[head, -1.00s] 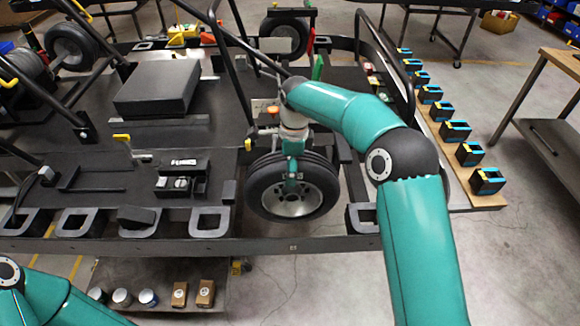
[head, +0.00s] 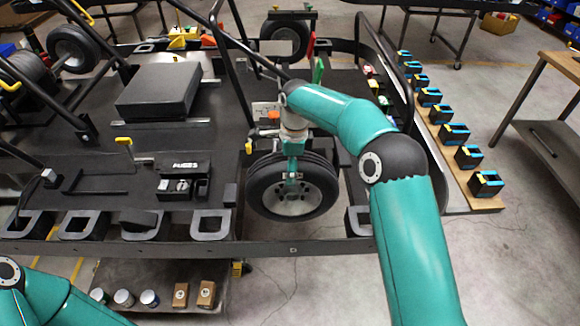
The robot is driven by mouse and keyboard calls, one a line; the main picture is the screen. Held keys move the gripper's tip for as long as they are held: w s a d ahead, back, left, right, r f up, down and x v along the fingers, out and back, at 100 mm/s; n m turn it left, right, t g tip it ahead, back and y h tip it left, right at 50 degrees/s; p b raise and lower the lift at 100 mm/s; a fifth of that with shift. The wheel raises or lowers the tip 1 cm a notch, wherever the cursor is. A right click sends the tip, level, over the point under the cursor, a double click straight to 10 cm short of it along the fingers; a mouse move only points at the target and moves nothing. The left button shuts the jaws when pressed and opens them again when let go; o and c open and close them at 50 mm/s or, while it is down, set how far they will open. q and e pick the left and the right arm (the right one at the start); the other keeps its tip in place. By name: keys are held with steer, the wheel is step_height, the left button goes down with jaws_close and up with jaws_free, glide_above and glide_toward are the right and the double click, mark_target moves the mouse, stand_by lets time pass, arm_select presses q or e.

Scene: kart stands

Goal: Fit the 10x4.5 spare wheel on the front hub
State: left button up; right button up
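A black-tyred wheel (head: 318,190) with a silver rim stands upright at the near side of the kart stand, its face towards me. I take it as the spare wheel; I cannot read its size. My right gripper (head: 292,170) comes down over the top of the tyre, with one finger across its front face. The other finger is hidden behind the tyre, and the gripper looks shut on the wheel. The front hub is not visible behind the wheel, so I cannot tell whether they touch. Only part of my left arm shows at bottom left; its gripper is out of view.
The kart frame (head: 365,62) has curved tubes around my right arm. A black box (head: 157,92) and a label-bearing black unit (head: 183,180) lie on the stand. Other wheels (head: 72,47) (head: 284,38) are further back. Several black-blue blocks (head: 455,133) line a board at right.

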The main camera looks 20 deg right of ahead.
steer(key=shift+w+r, duration=0.1)
steer(key=shift+r, duration=0.1)
steer(key=o, duration=1.6)
steer(key=shift+c, duration=0.2)
steer(key=shift+s+f, duration=0.2)
steer(key=shift+f, duration=0.1)
step_height(320, 180, up, 8)
steer(key=shift+d+r, duration=0.15)
steer(key=shift+r, duration=0.05)
